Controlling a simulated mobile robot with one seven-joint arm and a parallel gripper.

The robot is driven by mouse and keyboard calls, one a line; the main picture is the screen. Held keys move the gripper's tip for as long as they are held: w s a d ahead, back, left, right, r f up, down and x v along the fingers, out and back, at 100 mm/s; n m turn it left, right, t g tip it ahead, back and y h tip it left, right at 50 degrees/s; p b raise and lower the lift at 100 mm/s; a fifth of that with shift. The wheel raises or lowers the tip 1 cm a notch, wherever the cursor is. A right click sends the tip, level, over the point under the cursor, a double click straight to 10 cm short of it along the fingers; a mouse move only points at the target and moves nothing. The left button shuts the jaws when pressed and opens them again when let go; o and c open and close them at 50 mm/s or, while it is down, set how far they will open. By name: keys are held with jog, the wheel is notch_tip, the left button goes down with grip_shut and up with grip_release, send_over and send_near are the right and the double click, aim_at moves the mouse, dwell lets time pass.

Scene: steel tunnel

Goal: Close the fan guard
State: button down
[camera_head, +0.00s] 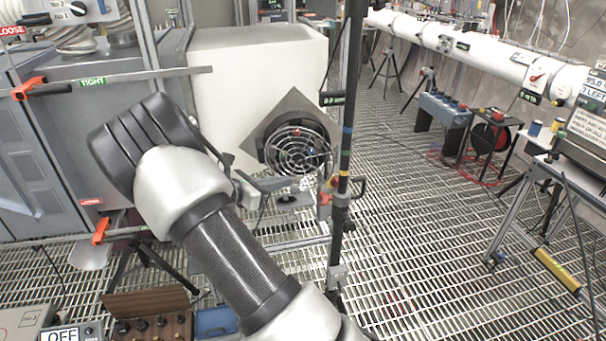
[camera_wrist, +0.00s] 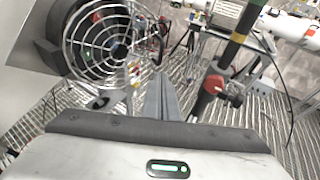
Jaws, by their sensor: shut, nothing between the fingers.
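The fan guard (camera_head: 300,150) is a round wire cage in front of the dark fan housing (camera_head: 268,135), on a grey diamond-shaped plate of the white duct. In the wrist view the guard (camera_wrist: 112,45) is at upper left, its wire rings standing partly off the dark housing (camera_wrist: 62,30); the hinge is not clear. My gripper (camera_wrist: 161,80) is shut and empty, its fingers pointing up the picture just right of the guard's lower right edge. I cannot tell if they touch it. In the head view my wrist hides part of the gripper, lower left of the guard.
A dark upright pole (camera_head: 346,130) with coloured bands stands right of the guard. A red knob (camera_wrist: 214,84) on a pole clamp is close to the right of my fingers. Grey cabinets (camera_head: 45,150) stand left. The grated floor (camera_head: 410,200) right of the pole is mostly open.

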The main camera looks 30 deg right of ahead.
jog(key=r+x, duration=0.1)
jog(key=x, duration=1.2)
jog(key=shift+d+p, duration=0.3)
jog(key=shift+p, duration=0.1)
jog(key=shift+w+d+f, duration=0.1)
jog(key=shift+w+f, duration=0.05)
jog(key=shift+w, duration=0.05)
